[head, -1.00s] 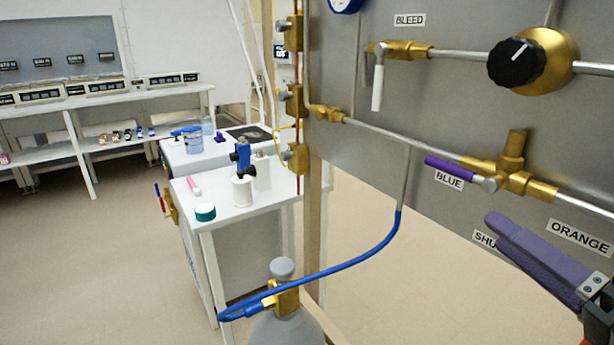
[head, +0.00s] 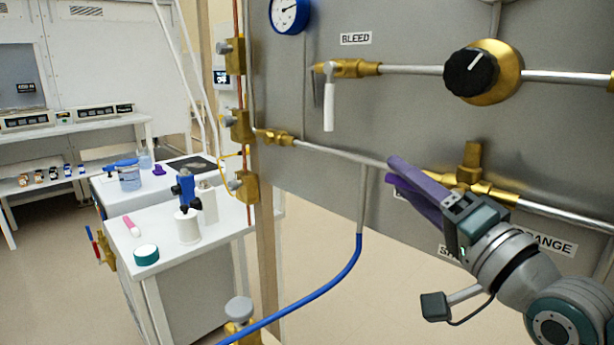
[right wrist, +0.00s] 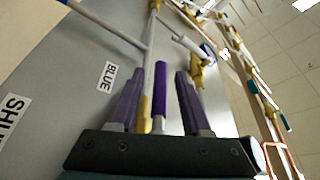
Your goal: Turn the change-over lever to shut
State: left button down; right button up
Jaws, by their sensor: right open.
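The change-over lever (right wrist: 160,88) is a purple handle on the brass valve (head: 470,165) on the grey panel. In the right wrist view it lies between the two purple-grey fingers of my right gripper (right wrist: 157,100), with a gap visible on each side. In the head view the right gripper (head: 396,175) is open and its fingers hide the lever. The BLUE label (right wrist: 106,75) is beside the left finger in the wrist view. The SHUT label (right wrist: 13,116) is further left there. The ORANGE label (head: 556,244) is partly behind my arm. My left gripper is not in view.
Above the valve are the black bleed-line knob (head: 470,74), a white-handled bleed valve (head: 329,105) and a blue gauge (head: 289,14). A blue hose (head: 330,283) hangs below the panel. A white bench (head: 170,235) with bottles stands to the left.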

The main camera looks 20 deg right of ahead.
grip_shut()
dwell(0.4)
dwell(1.1)
